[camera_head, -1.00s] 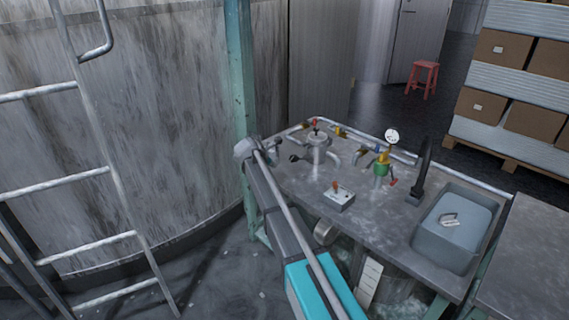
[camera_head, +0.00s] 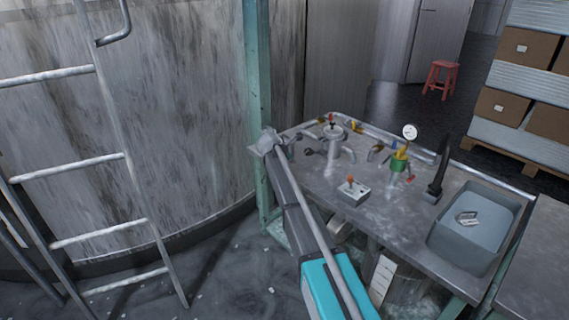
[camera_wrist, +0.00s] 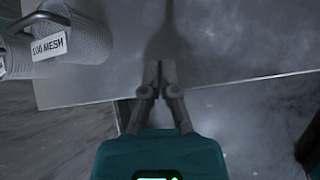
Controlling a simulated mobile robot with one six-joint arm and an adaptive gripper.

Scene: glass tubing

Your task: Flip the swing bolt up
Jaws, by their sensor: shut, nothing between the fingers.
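A metal vessel (camera_head: 334,146) with a small dark and red top fitting stands at the back left of the steel worktable (camera_head: 395,215) in the head view. Small fittings surround it. I cannot make out which is the swing bolt, or its position. My gripper (camera_wrist: 160,70) is shut and empty in the wrist view, with its fingertips over the edge of a grey flat surface. No bolt shows near the fingertips. In the head view my arm crosses the table's left side, and I cannot make out the fingers there.
A grey mesh cylinder (camera_wrist: 75,35) labelled "100 MESH" lies left of my gripper. A large tank (camera_head: 180,110) and ladder stand left.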

